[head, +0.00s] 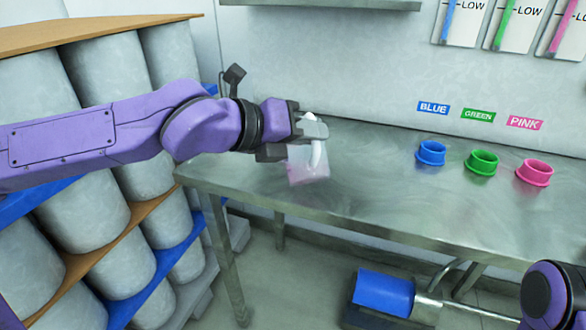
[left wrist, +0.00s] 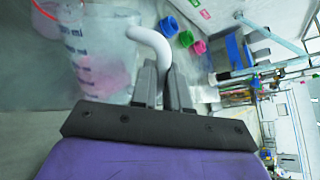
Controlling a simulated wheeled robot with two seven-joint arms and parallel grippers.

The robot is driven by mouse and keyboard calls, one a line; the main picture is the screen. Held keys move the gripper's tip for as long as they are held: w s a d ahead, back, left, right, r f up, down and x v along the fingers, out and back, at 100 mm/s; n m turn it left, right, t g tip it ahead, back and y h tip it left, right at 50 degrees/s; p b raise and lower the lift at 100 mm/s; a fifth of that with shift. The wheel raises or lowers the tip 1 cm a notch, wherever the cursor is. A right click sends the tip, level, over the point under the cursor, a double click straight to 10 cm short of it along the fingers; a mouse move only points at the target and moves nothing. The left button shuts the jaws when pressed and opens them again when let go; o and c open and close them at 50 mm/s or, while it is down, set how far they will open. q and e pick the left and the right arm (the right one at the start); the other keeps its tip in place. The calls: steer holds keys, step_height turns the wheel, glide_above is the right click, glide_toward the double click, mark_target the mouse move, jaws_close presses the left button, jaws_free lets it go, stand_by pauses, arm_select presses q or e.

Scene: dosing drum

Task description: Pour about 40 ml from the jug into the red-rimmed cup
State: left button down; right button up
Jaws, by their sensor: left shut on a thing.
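My left gripper (head: 293,134) is shut on the white handle of the jug (head: 308,170), over the left part of the steel bench. The jug is clear, with pinkish contents. In the left wrist view the jug (left wrist: 112,50) shows millilitre marks and a pink layer, and its white handle curves between the fingers. A red rim line of the red-rimmed cup (left wrist: 44,12) shows at that view's top left, with pink behind or in it. The cup cannot be made out in the head view. I cannot tell whether jug and cup touch. My right gripper is out of view.
Blue (head: 431,153), green (head: 481,162) and pink (head: 534,172) ring holders stand on the bench (head: 390,200) at right, below matching labels. A shelf of grey drums (head: 85,180) stands left. A blue cylinder (head: 385,292) sits below the bench. The middle of the bench is clear.

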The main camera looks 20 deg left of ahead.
arm_select(q)
steer(key=shift+d+p, duration=0.1)
steer(key=shift+p, duration=0.25)
steer(key=shift+s+d+f+m+t+b, duration=0.1)
steer(key=shift+s+f+m+t+b, duration=0.25)
steer(key=shift+b, duration=0.6)
steer(key=shift+r, duration=0.2)
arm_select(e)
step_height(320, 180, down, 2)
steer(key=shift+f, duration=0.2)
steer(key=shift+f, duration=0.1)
arm_select(q)
steer(key=shift+s+d+f+b, duration=0.1)
steer(key=shift+f+b, duration=0.15)
steer(key=shift+b, duration=0.15)
steer(key=s+d+f+m+t+b, duration=0.4)
steer(key=s+f+m+b, duration=0.2)
steer(key=b, duration=1.3)
steer(key=shift+s+f, duration=0.15)
steer(key=shift+f, duration=0.2)
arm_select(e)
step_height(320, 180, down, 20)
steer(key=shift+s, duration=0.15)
